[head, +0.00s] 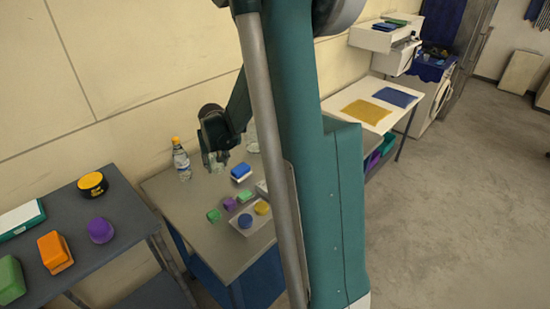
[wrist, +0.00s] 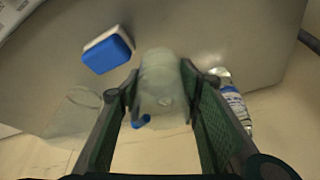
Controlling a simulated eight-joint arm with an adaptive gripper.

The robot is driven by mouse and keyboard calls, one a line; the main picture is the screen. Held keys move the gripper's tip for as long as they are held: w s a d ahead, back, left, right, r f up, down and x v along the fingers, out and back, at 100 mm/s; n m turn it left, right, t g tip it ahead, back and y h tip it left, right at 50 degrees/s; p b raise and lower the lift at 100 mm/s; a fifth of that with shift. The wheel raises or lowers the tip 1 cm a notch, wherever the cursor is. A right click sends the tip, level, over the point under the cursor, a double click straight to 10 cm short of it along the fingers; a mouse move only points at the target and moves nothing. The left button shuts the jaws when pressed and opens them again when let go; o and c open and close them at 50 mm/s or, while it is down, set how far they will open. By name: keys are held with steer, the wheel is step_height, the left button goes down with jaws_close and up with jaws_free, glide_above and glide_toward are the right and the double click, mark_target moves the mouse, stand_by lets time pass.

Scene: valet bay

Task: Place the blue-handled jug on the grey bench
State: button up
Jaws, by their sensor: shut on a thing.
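My gripper (head: 214,160) is over the back part of the middle grey bench (head: 165,190). In the wrist view my gripper (wrist: 160,88) is shut on a pale, translucent jug (wrist: 160,68), with one finger on each side. A small piece of blue, likely its handle (wrist: 141,122), shows below the jug. In the head view the jug is mostly hidden by the gripper, and I cannot tell whether its base touches the bench. A second, darker grey bench (head: 130,207) stands at the left.
A water bottle (head: 181,160) stands close to the gripper; it also shows in the wrist view (wrist: 234,104). A blue-topped block (wrist: 107,50), a clear glass-like thing (wrist: 75,110) and a tray (head: 262,221) with small coloured items are nearby. The bench's front left is clear.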

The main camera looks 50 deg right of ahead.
steer(key=s+d+m+h+p, duration=0.1)
steer(key=s+d+m, duration=0.2)
steer(key=d, duration=0.7)
steer(key=s+d+r+m+g+h+p, duration=0.1)
steer(key=s+d+m, duration=0.2)
steer(key=d, duration=0.8)
steer(key=shift+s+r, duration=0.3)
steer(key=shift+s, duration=0.55)
steer(key=shift+f, duration=0.15)
steer(key=shift+f, duration=3)
steer(key=shift+f, duration=1.85)
steer(key=shift+f, duration=0.15)
steer(key=o, duration=0.9)
steer(key=shift+o, duration=0.2)
